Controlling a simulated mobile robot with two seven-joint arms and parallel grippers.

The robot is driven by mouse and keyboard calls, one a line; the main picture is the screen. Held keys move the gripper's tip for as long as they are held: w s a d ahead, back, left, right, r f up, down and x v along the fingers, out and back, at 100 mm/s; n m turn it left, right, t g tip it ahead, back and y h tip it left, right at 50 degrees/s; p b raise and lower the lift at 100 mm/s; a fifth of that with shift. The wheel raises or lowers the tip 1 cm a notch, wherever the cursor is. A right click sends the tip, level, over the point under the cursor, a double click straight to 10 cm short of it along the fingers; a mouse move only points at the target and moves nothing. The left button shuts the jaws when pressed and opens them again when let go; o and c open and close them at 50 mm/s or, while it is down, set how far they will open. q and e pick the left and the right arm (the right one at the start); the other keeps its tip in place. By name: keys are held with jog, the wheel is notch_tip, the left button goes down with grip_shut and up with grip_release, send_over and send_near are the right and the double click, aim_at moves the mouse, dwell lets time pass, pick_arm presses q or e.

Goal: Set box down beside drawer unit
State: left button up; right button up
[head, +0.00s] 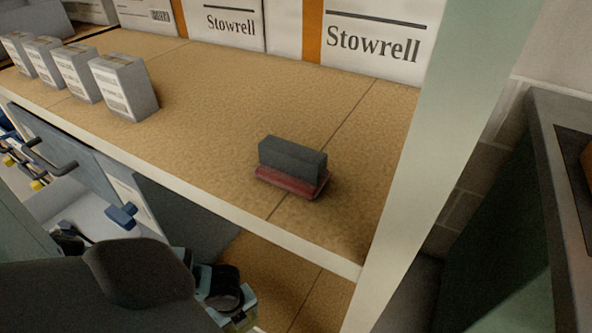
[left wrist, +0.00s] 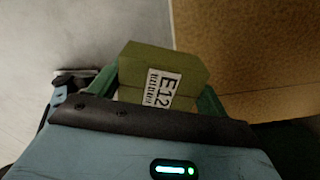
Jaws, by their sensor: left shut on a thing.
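An olive-green box (left wrist: 160,72) with a white label reading E12 is held between the green fingers of my left gripper (left wrist: 158,88) in the left wrist view. In the head view my left gripper (head: 232,300) is low, below the front edge of the upper shelf, and my own arm hides most of it and the box. A grey drawer unit (head: 85,160) with dark handles stands below the shelf at the left; part of it is behind my arm. My right gripper is in neither view.
The upper shelf (head: 200,105) carries several small white cartons (head: 125,85), large Stowrell boxes (head: 375,38) and a dark block on a red base (head: 292,165). A pale post (head: 420,150) stands at the right. A lower brown board (head: 285,283) shows bare area.

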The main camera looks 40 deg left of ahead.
aim_at(251, 312)
pick_arm(q)
jog(key=w, duration=0.1)
jog(key=w+b, duration=0.1)
jog(key=w+d, duration=0.1)
jog(key=shift+w+f, duration=0.3)
jog(key=w+b, duration=0.1)
jog(key=w, duration=0.2)
jog(key=w+d+b, duration=0.1)
jog(key=w, duration=0.2)
jog(key=w+d+b, duration=0.1)
jog(key=w+b, duration=0.1)
jog(key=w, duration=0.1)
jog(key=shift+w+d+f, duration=0.1)
jog(key=shift+w+f, duration=0.3)
jog(key=shift+w+d+r, duration=0.1)
jog(key=shift+w, duration=0.4)
jog(key=f+b, duration=0.1)
jog(key=f, duration=0.1)
jog(key=w+f+b, duration=0.1)
jog(key=b, duration=0.1)
jog(key=shift+d+f, duration=0.15)
jog(key=shift+f, duration=0.2)
jog(key=shift+r, duration=0.1)
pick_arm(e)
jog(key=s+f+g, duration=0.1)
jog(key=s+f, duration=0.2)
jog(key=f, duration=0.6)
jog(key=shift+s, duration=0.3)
